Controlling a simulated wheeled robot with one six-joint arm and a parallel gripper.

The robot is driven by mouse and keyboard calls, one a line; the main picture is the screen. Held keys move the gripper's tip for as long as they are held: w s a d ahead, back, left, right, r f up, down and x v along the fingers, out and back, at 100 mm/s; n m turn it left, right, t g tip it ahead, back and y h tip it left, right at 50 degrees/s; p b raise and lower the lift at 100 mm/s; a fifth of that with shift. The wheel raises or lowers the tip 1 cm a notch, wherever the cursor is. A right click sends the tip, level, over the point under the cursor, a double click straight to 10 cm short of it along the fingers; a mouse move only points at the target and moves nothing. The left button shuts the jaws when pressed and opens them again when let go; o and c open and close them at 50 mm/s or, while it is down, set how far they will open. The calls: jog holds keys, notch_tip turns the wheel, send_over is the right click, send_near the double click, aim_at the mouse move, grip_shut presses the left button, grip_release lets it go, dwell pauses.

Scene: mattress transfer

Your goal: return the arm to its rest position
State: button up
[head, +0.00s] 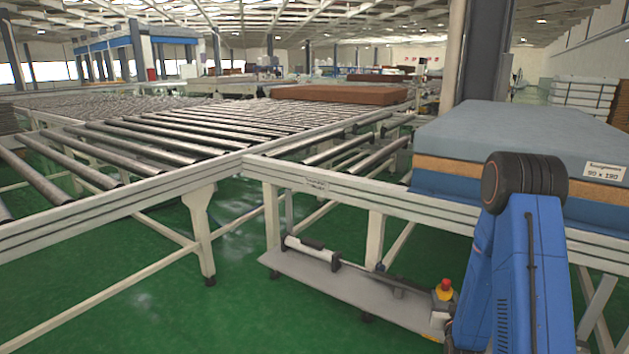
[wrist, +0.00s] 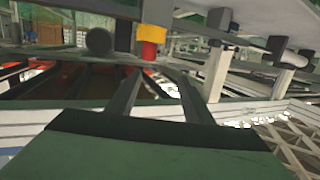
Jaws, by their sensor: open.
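My arm shows at the right of the head view as a blue link (head: 520,270) with a black joint (head: 522,180), folded upward in front of the conveyor. The gripper end is hidden there. In the wrist view my gripper (wrist: 155,76) shows as two dark fingers standing apart above a dark green body, with nothing visible held between them. The wrist picture looks upside down. A blue-grey mattress (head: 510,120) with an orange-brown middle band and a white label lies on the conveyor at the right, behind my arm.
A roller conveyor (head: 200,205) with a white frame spans the left and middle. A brown mattress (head: 340,94) lies farther back. A red and yellow emergency button (head: 445,288) sits low beside my arm; it also shows in the wrist view (wrist: 153,42). Green floor (head: 200,310) is clear at front left.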

jog(key=s+a+r+g+y, duration=0.1)
jog(key=s+a+r+g, duration=0.15)
jog(key=r, duration=0.35)
jog(key=s+a+r+n+g+y, duration=0.1)
jog(key=s+a+r, duration=0.3)
jog(key=r, duration=0.1)
jog(key=s+a+r+g+y, duration=0.1)
jog(key=s+a+r+g, duration=0.1)
jog(key=s+a+r, duration=0.3)
jog(key=s+a+r+g, duration=0.1)
jog(key=s+r+g, duration=0.1)
jog(key=s, duration=0.8)
jog(key=s+a+r+n+g, duration=0.1)
jog(key=s+r, duration=0.3)
jog(key=s, duration=0.6)
jog(key=s+a+r+g+y, duration=0.1)
jog(key=s+a+r+g, duration=0.1)
jog(key=s, duration=0.8)
jog(key=shift+a+r+n+g, duration=0.4)
jog(key=shift+a+r, duration=0.15)
jog(key=shift+r, duration=0.2)
